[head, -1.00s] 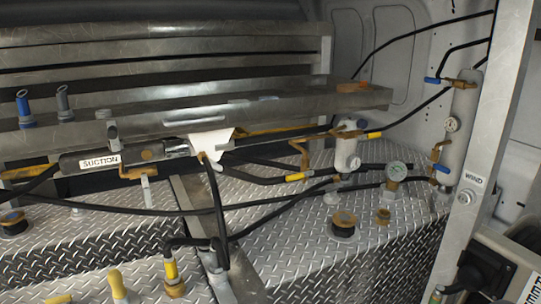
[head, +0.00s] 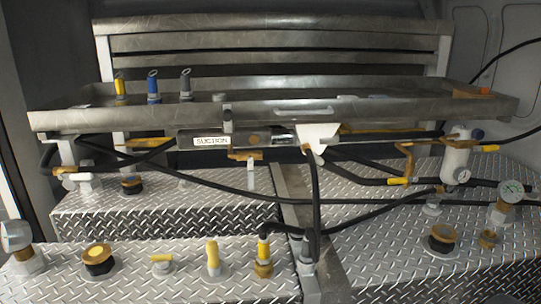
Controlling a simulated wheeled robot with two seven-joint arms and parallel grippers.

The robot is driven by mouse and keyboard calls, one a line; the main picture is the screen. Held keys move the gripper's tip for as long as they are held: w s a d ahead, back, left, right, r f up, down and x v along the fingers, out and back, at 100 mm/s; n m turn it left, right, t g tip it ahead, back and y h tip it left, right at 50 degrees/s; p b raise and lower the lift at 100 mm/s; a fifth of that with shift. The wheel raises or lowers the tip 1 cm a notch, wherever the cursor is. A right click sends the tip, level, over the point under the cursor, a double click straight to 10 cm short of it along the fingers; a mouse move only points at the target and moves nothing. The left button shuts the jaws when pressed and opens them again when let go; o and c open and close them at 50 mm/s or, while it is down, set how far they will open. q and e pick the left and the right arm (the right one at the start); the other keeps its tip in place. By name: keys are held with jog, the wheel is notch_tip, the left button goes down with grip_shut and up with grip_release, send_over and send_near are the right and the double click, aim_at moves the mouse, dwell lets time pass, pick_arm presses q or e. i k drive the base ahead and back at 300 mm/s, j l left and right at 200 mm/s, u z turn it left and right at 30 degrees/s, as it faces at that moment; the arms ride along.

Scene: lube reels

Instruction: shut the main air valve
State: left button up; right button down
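No valve in the head view is labelled as the main air valve, so I cannot tell which it is. A small valve with a flat yellow handle (head: 162,260) stands on the diamond-plate deck at the lower left. An upright yellow-handled fitting (head: 213,255) stands to its right. A white filter cylinder (head: 457,160) with a small gauge is at the right, with a brass fitting (head: 408,155) beside it. Neither of my grippers is in view.
A long metal tray (head: 130,120) spans the middle, holding blue, grey and yellow nozzles. The SUCTION-labelled tube (head: 211,141) hangs below it. Black hoses (head: 230,190) cross above the deck. A round gauge (head: 511,192) stands at the right. Brass-capped ports (head: 98,259) stand on the deck.

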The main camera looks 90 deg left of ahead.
aim_at(80, 177)
jog(key=u, duration=4.1)
